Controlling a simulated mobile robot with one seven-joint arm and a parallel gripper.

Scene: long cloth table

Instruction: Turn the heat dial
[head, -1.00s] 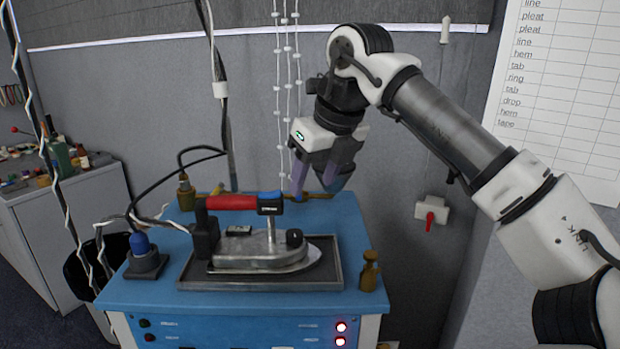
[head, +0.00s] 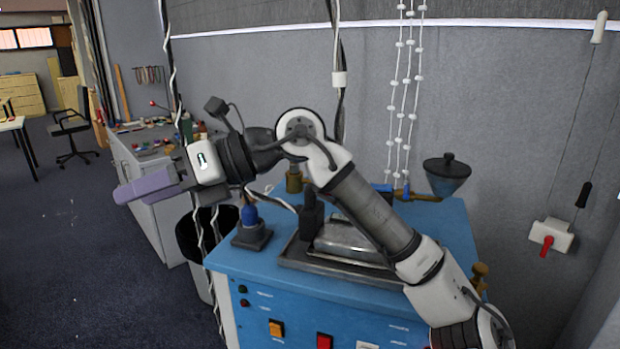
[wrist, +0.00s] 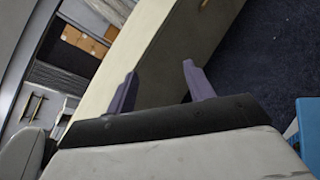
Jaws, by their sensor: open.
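The iron (head: 340,236) sits in its dark tray (head: 300,264) on the blue station (head: 240,262). The heat dial is hidden there; a dark round knob showed on top of the iron earlier. My gripper (head: 122,192) is far left of the iron, past the station's left edge, pointing left. Its purple fingers are spread apart and empty, as the wrist view also shows (wrist: 159,70).
A grey cabinet (head: 150,214) with small items is behind my gripper. Cords hang around the station. Open carpet lies at left.

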